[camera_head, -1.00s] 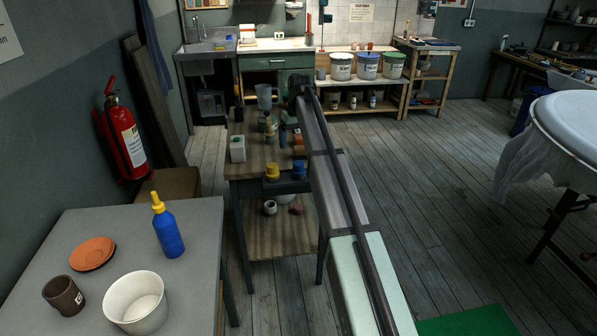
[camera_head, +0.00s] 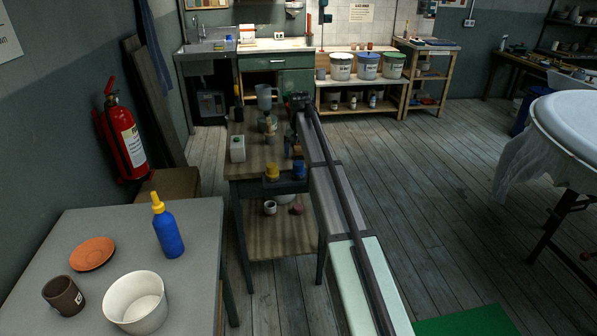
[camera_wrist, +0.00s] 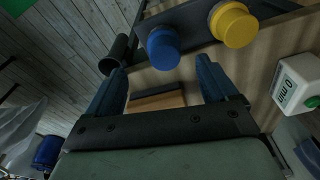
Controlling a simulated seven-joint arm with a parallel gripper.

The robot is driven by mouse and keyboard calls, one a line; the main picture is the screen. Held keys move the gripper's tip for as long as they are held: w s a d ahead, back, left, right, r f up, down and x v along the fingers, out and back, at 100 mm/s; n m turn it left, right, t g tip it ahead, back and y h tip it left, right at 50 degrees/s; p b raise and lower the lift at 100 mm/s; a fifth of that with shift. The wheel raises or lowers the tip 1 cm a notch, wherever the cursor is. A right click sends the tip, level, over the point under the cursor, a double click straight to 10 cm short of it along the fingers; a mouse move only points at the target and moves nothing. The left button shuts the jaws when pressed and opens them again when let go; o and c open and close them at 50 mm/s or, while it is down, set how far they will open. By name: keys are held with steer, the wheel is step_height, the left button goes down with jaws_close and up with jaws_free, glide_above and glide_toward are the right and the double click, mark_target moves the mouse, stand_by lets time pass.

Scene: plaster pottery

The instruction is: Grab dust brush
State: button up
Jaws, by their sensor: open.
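In the wrist view my gripper (camera_wrist: 162,84) is open, its two blue-grey fingers apart and pointing at the wooden table (camera_wrist: 263,62). A flat brown wooden piece with a dark edge (camera_wrist: 158,101) shows between the fingers, partly hidden by the gripper body. It may be the dust brush; no bristles are clear. No finger visibly grips it. In the head view my arm reaches to the right side of the wooden table (camera_head: 252,155), and its end hides that part of the tabletop.
A dark hollow cylinder (camera_wrist: 116,54) is close to the left finger. Open floor (camera_head: 440,200) lies right of the table.

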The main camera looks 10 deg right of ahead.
mark_target(299, 163)
steer(key=f, duration=0.2)
steer(key=w+f, duration=0.1)
steer(key=f, duration=0.5)
steer(key=shift+w+a, duration=0.15)
steer(key=shift+w, duration=0.1)
steer(key=shift+r, duration=0.1)
steer(key=c, duration=1.1)
